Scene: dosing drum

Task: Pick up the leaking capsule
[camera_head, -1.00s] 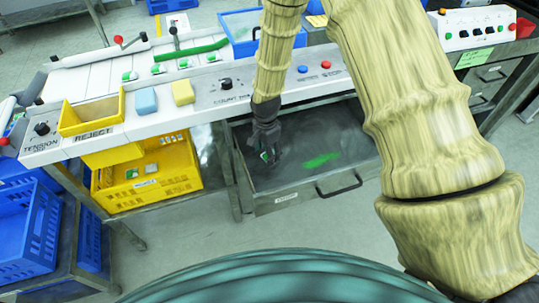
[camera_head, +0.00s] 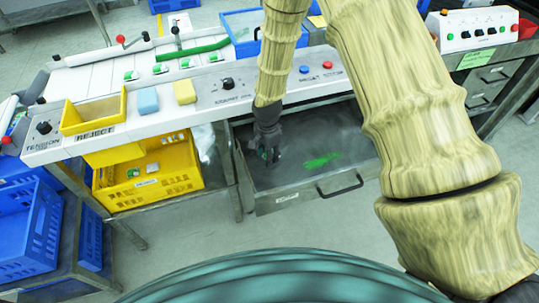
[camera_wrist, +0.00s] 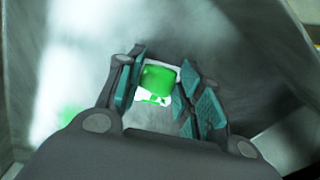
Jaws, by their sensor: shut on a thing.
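My gripper (camera_head: 270,156) reaches down into the open grey drawer (camera_head: 297,200) under the conveyor's control panel. In the wrist view my gripper (camera_wrist: 160,92) has its teal-padded fingers closed on a green and white capsule (camera_wrist: 158,78). The capsule lies between the pads, with its near end partly hidden by white. In the head view the fingers mostly hide it. I cannot tell whether it touches the drawer floor. A bright green smear (camera_head: 321,161) lies on the drawer floor to the right of my gripper.
The drawer's walls surround my gripper closely on the left. Several green and white capsules (camera_head: 160,69) sit on the white conveyor (camera_head: 90,82). A yellow REJECT bin (camera_head: 93,116) is at left, above a yellow crate (camera_head: 150,191). Blue crates (camera_head: 28,225) stand lower left.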

